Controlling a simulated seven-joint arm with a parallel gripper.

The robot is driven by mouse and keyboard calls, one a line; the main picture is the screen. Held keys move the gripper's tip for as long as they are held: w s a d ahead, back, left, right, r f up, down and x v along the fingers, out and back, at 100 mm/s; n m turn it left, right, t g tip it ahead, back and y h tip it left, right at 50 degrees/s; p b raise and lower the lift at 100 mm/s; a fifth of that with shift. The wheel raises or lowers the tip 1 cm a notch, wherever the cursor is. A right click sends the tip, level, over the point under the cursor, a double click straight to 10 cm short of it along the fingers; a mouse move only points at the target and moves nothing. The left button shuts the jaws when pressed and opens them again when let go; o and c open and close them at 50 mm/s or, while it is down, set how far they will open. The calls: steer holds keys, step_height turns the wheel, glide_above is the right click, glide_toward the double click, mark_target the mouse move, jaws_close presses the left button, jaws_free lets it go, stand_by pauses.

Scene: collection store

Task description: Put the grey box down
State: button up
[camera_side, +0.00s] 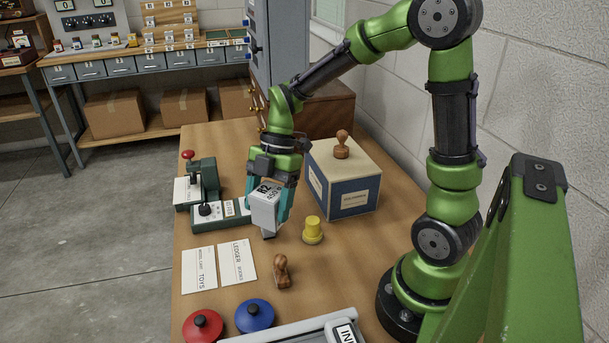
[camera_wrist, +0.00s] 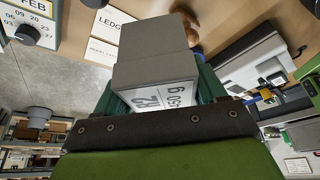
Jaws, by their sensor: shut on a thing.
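The grey box (camera_side: 264,209), with a white printed label, is between the teal fingers of my gripper (camera_side: 272,214), in the middle of the side view. My gripper is shut on it and points downward. The box also fills the middle of the wrist view (camera_wrist: 154,62), with a finger at each side and printed numbers on its near face. Its lower end is close over the wooden table (camera_side: 330,275); I cannot tell whether it touches.
A green date device (camera_side: 222,217) stands left of the box. A blue-and-white box (camera_side: 345,190) is behind right. Two cards (camera_side: 238,262) lie front left; red and blue lids (camera_side: 255,316) lie nearer.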

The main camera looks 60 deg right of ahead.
step_height(320, 180, down, 10)
steer(key=shift+f, duration=0.25)
stand_by(0.3)
steer(key=shift+f, duration=0.15)
steer(key=o, duration=1.4)
